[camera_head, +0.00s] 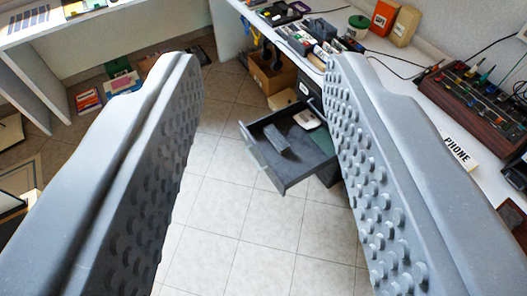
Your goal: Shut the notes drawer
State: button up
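The drawer (273,170) is dark grey and stands pulled out of a dark cabinet (309,92) under the desk. Its front panel, with a pale handle, faces left toward the open floor. A dark block and some light items lie inside it. I cannot read a label that marks it as the notes drawer. My gripper (262,75) is open and empty, its two grey studded fingers wide apart. The drawer shows between the fingers, beyond them and apart from them. The right finger hides part of the cabinet and the drawer's right end.
A cardboard box (271,73) stands on the floor behind the drawer. White shelving (40,84) is at the left. The tiled floor before the drawer is clear.

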aim_at(304, 159)
jog(key=i, duration=0.85)
jog(key=u, duration=0.05)
